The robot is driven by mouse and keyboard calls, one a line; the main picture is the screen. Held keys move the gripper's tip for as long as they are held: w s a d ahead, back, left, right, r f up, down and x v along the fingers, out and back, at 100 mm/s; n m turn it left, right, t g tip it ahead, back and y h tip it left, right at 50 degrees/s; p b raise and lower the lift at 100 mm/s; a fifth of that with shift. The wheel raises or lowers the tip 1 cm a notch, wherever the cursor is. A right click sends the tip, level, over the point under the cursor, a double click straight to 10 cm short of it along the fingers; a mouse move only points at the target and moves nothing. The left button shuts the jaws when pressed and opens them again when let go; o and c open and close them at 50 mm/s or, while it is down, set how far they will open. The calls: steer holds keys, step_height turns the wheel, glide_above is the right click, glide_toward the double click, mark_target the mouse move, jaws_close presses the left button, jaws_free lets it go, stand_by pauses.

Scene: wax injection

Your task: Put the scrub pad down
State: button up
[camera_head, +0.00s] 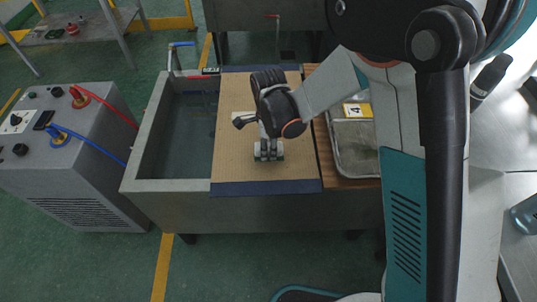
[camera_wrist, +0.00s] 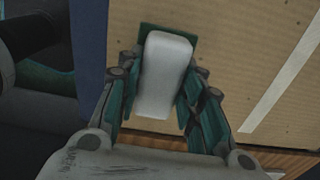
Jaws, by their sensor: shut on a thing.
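The scrub pad (camera_wrist: 166,75) has a white block-shaped top and a dark green layer under it. My gripper (camera_wrist: 162,88) is shut on it, with one finger along each long side, in the wrist view. In the head view my gripper (camera_head: 268,148) points down over the tan cardboard sheet (camera_head: 240,172), near its front middle. The pad shows there only as a small pale and dark shape at the fingertips. The cardboard also fills the wrist view behind the pad (camera_wrist: 235,65). I cannot tell whether the pad touches the cardboard or hangs just above it.
A grey water tank (camera_head: 158,150) lies open left of the cardboard. A metal tray (camera_head: 355,155) with a yellow card marked 4 (camera_head: 358,110) stands on a wooden board to the right. A grey machine (camera_head: 60,160) with red and blue hoses stands at far left. Bare cardboard surrounds my gripper.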

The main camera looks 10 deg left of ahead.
mark_target(269, 146)
steer(key=shift+f+b, duration=0.6)
steer(key=shift+f, duration=1.3)
steer(key=shift+f, duration=0.1)
steer(key=shift+f, duration=0.1)
steer(key=o, duration=1)
steer(key=shift+r, duration=0.2)
step_height(269, 146, up, 12)
steer(key=p, duration=0.4)
